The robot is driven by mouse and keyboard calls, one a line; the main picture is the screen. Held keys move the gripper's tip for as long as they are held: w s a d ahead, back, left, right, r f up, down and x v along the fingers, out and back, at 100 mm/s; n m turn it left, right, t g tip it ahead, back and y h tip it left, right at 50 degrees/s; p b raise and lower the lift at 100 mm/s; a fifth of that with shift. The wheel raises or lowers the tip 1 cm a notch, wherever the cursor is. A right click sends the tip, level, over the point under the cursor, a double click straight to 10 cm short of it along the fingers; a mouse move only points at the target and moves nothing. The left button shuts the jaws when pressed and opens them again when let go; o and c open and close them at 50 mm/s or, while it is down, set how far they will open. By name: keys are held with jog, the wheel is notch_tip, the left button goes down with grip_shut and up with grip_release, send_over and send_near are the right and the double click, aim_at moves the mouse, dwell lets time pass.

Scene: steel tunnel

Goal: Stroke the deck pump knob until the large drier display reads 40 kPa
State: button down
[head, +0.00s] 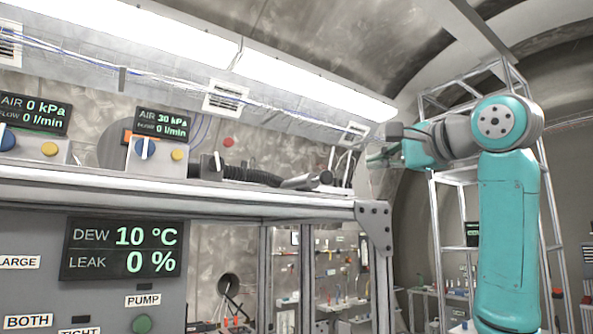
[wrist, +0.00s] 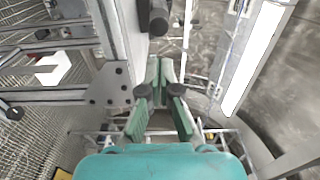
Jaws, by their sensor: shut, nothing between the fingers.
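My gripper (head: 385,156) is in the air right of the shelf end, its fingers pointing left in the head view. In the wrist view my gripper (wrist: 160,76) is shut and empty. One display (head: 161,123) reads AIR 30 kPa and 0 l/min; another display (head: 35,113) at the far left reads AIR 0 kPa and FLOW 0 l/min. I cannot tell which belongs to the large drier. A black fitting (head: 211,167) with a corrugated hose and grey cylinder (head: 307,181) lies on the shelf. I cannot tell which part is the deck pump knob.
The steel shelf (head: 262,196) ends at a bolted plate (head: 374,228), also in the wrist view (wrist: 110,85). Below, a panel display (head: 123,249) reads DEW 10 °C, LEAK 0 %; a green button (head: 142,323) sits under PUMP. A metal frame (head: 436,200) stands behind my arm.

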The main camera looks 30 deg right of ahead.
aim_at(327, 176)
jog(key=shift+s, duration=0.3)
jog(key=w, duration=1.4)
jog(key=shift+f, duration=0.1)
jog(key=shift+w, duration=1.8)
